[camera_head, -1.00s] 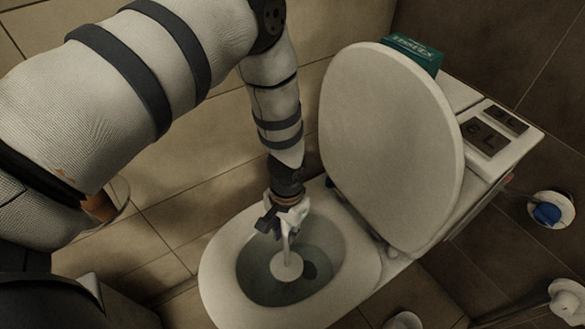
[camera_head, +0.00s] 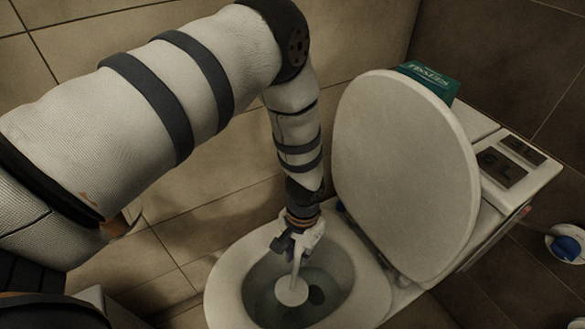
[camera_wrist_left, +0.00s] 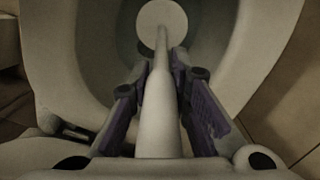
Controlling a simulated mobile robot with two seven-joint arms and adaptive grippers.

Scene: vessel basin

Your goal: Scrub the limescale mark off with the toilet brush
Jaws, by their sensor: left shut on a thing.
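My left gripper (camera_head: 297,240) is shut on the toilet brush (camera_head: 291,291), just above the open bowl of the toilet (camera_head: 228,292). The brush is white and points down into the bowl, its round disc-like head low inside. In the left wrist view, the fingers of the left gripper (camera_wrist_left: 162,64) close on the pale handle of the brush (camera_wrist_left: 160,112), with the disc beyond. A dark spot (camera_head: 317,295) shows in the bowl just right of the disc; I cannot tell whether it is the limescale mark or the drain. The bristles are hidden. My right gripper is not in view.
The toilet lid (camera_head: 405,175) stands raised behind the bowl. A green tissue box (camera_head: 428,80) and a flush panel (camera_head: 502,167) are on the cistern. A white holder with a blue part (camera_head: 567,246) is at the far right. A tiled wall is close behind my arm.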

